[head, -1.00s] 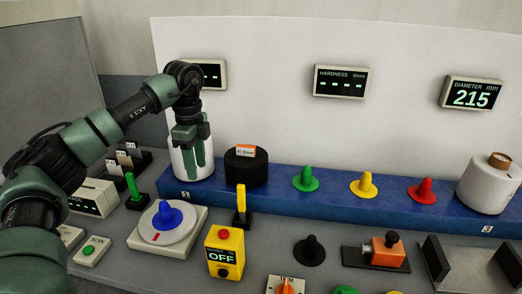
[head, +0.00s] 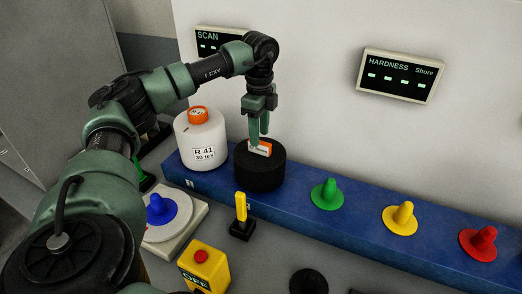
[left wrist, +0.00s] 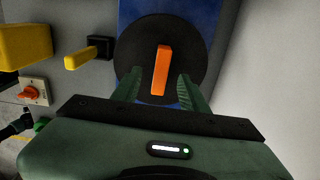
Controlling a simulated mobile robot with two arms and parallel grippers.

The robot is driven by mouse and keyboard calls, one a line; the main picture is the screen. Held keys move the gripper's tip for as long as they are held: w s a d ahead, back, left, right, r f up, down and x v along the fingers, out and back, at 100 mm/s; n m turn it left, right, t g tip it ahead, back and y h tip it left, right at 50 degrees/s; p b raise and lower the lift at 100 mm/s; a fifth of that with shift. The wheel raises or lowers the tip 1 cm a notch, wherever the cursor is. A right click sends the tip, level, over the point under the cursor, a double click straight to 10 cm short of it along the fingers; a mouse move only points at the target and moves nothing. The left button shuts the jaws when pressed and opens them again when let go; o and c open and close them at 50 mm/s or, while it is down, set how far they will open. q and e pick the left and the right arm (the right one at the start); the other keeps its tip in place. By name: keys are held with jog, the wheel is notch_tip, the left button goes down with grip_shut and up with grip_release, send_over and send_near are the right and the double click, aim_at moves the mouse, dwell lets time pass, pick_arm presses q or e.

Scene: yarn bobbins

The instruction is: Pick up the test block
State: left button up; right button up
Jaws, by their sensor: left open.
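The test block appears to be the small orange block with a white front face (head: 261,149), standing on top of a black round drum (head: 260,173) on the blue shelf. In the left wrist view it is a narrow orange bar (left wrist: 161,68) across the middle of the black disc (left wrist: 135,58). My left gripper (head: 258,138) points down right above the drum. Its green fingers (left wrist: 158,90) are open, one on each side of the orange bar, with visible gaps. In the head view the fingers partly cover the block. My right gripper is not in view.
A white bobbin (head: 203,140) marked R 41 stands just left of the drum. A yellow lever (head: 241,207) stands in front. Green (head: 327,194), yellow (head: 400,218) and red (head: 480,243) pegs line the blue shelf to the right. The wall with the hardness display (head: 400,76) is behind.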

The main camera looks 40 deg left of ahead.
aim_at(260, 159)
pick_arm(q)
notch_tip(260, 159, down, 4)
jog(key=shift+w+f+p, duration=0.1)
jog(key=shift+f+p, duration=0.1)
jog(key=shift+p, duration=0.45)
grip_shut()
jog(key=shift+r, duration=0.15)
dwell(0.8)
